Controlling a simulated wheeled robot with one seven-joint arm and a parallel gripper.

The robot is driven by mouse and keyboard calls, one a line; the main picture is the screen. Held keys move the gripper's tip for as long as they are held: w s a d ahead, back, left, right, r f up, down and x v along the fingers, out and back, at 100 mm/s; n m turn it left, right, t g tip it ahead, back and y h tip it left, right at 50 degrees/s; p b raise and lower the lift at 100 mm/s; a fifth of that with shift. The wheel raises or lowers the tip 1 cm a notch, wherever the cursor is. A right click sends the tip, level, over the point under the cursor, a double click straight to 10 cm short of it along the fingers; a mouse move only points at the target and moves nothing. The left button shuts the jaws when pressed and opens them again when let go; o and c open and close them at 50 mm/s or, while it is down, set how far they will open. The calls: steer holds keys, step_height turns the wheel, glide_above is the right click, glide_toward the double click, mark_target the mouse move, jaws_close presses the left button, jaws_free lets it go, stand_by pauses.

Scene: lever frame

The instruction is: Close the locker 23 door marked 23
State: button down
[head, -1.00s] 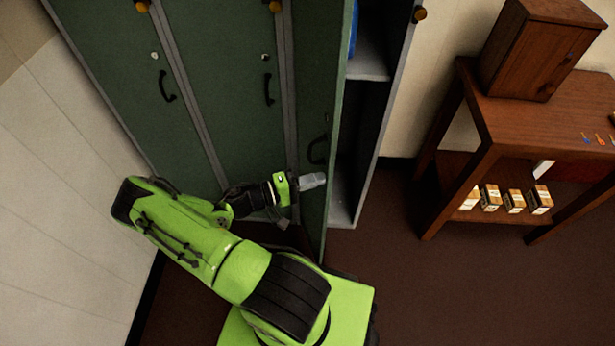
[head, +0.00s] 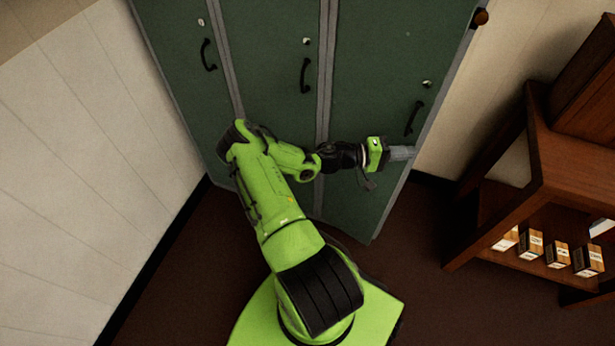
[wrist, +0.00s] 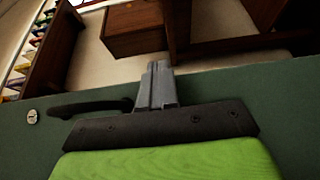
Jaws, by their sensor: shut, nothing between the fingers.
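The right-hand green locker door (head: 385,70) is swung nearly flush with its frame, and the shelves behind it are hidden. Its lower free corner sticks out a little, so it looks slightly ajar. No number is legible. Its black handle (head: 413,118) is just above my gripper (head: 402,153). The gripper is shut and empty, lying across the door's front near the free edge. In the wrist view the shut fingers (wrist: 157,85) extend past the green door's edge (wrist: 225,85), with the handle (wrist: 92,107) to the left. I cannot tell whether they touch the door.
Two other green locker doors (head: 270,60) stand shut to the left. A white wall (head: 80,170) is at the left. A wooden table (head: 570,160) with small boxes (head: 530,243) on its lower shelf stands at the right. Brown floor (head: 420,270) is open between.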

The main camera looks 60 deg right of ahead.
mark_target(406, 144)
steer(key=shift+s+d+b, duration=0.15)
steer(key=shift+d+b, duration=0.45)
steer(key=shift+d, duration=1.45)
